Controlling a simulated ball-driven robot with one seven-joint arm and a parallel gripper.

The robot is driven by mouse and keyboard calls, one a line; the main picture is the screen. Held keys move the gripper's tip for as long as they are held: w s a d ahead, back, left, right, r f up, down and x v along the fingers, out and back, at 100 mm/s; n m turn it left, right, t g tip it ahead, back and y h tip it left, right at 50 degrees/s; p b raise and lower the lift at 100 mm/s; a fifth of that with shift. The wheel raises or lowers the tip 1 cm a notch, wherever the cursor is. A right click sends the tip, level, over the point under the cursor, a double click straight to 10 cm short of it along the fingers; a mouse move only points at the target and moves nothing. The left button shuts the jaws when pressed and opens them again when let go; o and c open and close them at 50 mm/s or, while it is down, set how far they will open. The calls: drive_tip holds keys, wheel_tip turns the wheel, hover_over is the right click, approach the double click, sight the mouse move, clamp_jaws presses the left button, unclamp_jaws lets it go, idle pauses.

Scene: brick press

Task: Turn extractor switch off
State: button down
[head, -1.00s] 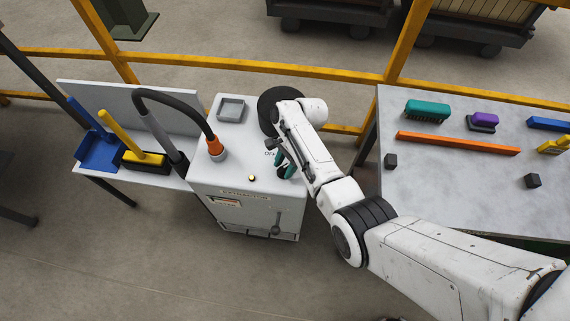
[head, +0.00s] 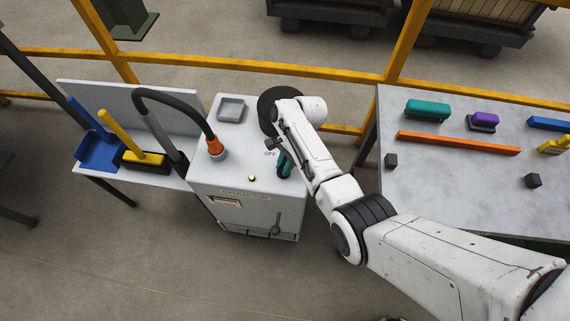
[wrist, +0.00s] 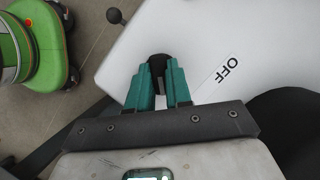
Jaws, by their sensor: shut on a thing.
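The extractor (head: 232,184) is a white cabinet with a lamp (head: 251,178) on its top and an OFF label (head: 271,153). In the wrist view the OFF label (wrist: 228,68) lies on the white top, just right of the fingers. My gripper (head: 284,165) is over the right part of the cabinet top. In the wrist view its teal fingers (wrist: 160,82) are shut on a black switch knob (wrist: 158,62), whose top end shows between the tips. The rest of the knob is hidden, and its exact angle cannot be told.
A black hose with an orange cuff (head: 215,145) and a grey tray (head: 231,108) are on the cabinet top. A lever (head: 277,224) is on its front. A table (head: 450,180) with brushes stands right; a bench with brush and dustpan (head: 100,150) stands left.

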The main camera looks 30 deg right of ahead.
drive_tip(key=n+g+b, duration=0.1)
drive_tip(key=n, duration=0.1)
drive_tip(key=n+b, duration=0.1)
drive_tip(key=n, duration=0.1)
drive_tip(key=shift+w+f+n+g+h, duration=0.1)
drive_tip(key=shift+f+n+g+h, duration=0.1)
drive_tip(key=shift+n+g+h, duration=0.15)
drive_tip(key=n, duration=0.2)
drive_tip(key=n+g+h+b, duration=0.1)
drive_tip(key=n, duration=0.1)
drive_tip(key=shift+a+h+b, duration=0.1)
drive_tip(key=shift+h+b, duration=0.15)
drive_tip(key=shift+b, duration=0.05)
drive_tip(key=n, duration=0.2)
drive_tip(key=n+h+b, duration=0.1)
drive_tip(key=n, duration=0.2)
drive_tip(key=shift+w+a+g+h, duration=0.1)
drive_tip(key=shift+g+h, duration=0.2)
drive_tip(key=shift+g, duration=0.05)
drive_tip(key=shift+a+n+h, duration=0.1)
drive_tip(key=shift+n+h, duration=0.5)
drive_tip(key=shift+n, duration=1.15)
drive_tip(key=c, duration=1)
unclamp_jaws()
drive_tip(key=shift+c, duration=0.2)
drive_tip(key=shift+r, duration=0.1)
drive_tip(key=v, duration=1)
drive_tip(key=shift+w+r, duration=0.2)
drive_tip(key=shift+r, duration=0.1)
